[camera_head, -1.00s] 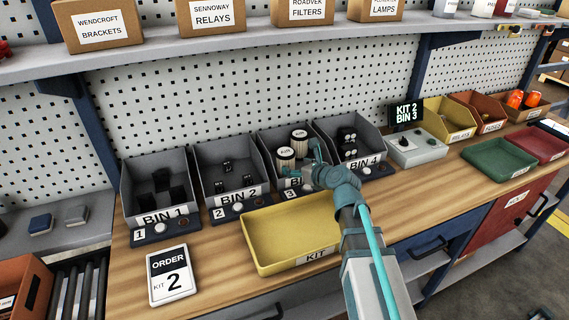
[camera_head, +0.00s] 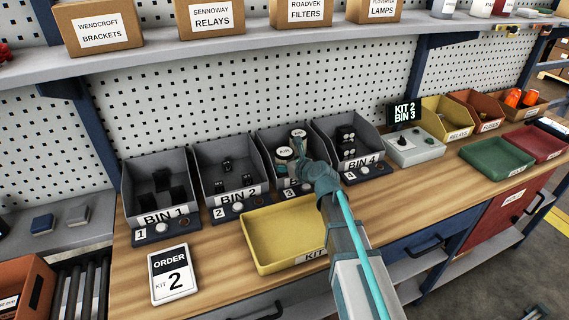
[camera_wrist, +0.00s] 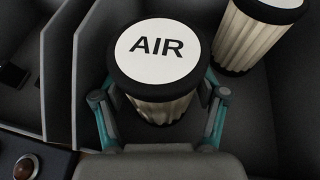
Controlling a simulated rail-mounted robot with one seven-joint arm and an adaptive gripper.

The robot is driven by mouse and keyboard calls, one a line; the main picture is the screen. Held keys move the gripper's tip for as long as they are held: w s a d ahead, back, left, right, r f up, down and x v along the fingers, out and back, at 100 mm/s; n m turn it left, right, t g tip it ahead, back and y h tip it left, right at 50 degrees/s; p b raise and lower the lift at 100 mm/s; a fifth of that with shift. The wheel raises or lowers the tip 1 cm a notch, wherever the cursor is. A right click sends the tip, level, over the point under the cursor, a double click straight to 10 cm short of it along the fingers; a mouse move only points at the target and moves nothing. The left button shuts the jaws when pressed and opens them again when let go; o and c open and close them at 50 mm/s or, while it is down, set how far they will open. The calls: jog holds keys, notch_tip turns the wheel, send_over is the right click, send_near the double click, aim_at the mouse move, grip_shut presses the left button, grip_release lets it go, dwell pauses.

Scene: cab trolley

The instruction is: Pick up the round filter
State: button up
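A round filter (camera_head: 284,154) with a black rim, white top and pleated cream body stands upright in Bin 3 (camera_head: 266,150). In the wrist view, this filter (camera_wrist: 158,52) shows "AIR" on its top. My gripper (camera_head: 294,172) reaches down into Bin 3 at this filter. In the wrist view, my gripper's (camera_wrist: 160,90) teal fingers are apart, one on each side of the filter. The fingertips are partly hidden, and I cannot tell whether they touch it. A second round filter (camera_wrist: 250,35) stands close behind to the right, also visible in the head view (camera_head: 299,136).
Bin 2 (camera_head: 206,158) and Bin 4 (camera_head: 318,128) flank Bin 3. A yellow kit tray (camera_head: 262,262) lies in front. A display reads "KIT 2 BIN 3" (camera_head: 405,113), and an order card (camera_head: 172,274) shows kit 2. Wood is clear beside the tray.

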jog(key=c, duration=0.7)
jog(key=shift+r, duration=0.2)
